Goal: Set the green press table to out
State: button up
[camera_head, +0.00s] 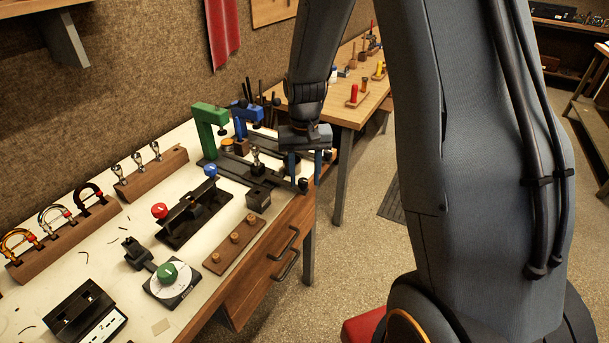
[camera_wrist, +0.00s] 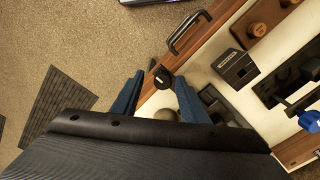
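The green press (camera_head: 207,128) stands at the back of the white bench. Its dark table (camera_head: 237,168) runs from under the frame toward the bench's front edge. A black round knob (camera_head: 303,185) at the front seems to belong to this table; the wrist view also shows the knob (camera_wrist: 163,78). My gripper (camera_head: 304,174) is over the front edge with its blue fingers pointing down. In the wrist view my gripper (camera_wrist: 157,82) is open, with the knob between its fingertips. I cannot tell whether the fingers touch it. My gripper hides part of the press rails.
A blue press (camera_head: 243,112) stands just behind the green one. A black slotted block (camera_head: 258,198) and a peg board (camera_head: 233,245) lie nearby. Drawer handles (camera_head: 287,264) stick out below the bench edge.

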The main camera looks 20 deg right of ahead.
jog(key=shift+r+b, duration=1.05)
jog(key=shift+r, duration=2.85)
jog(key=s+a+f+n+b, duration=0.1)
jog(key=s+f, duration=0.1)
jog(key=s, duration=0.6)
jog(key=s+a+f+n+t, duration=0.1)
jog(key=s+f, duration=0.1)
jog(key=s, duration=0.6)
jog(key=shift+a+n+b, duration=0.25)
jog(key=shift+n+b, duration=0.1)
jog(key=shift+n, duration=0.05)
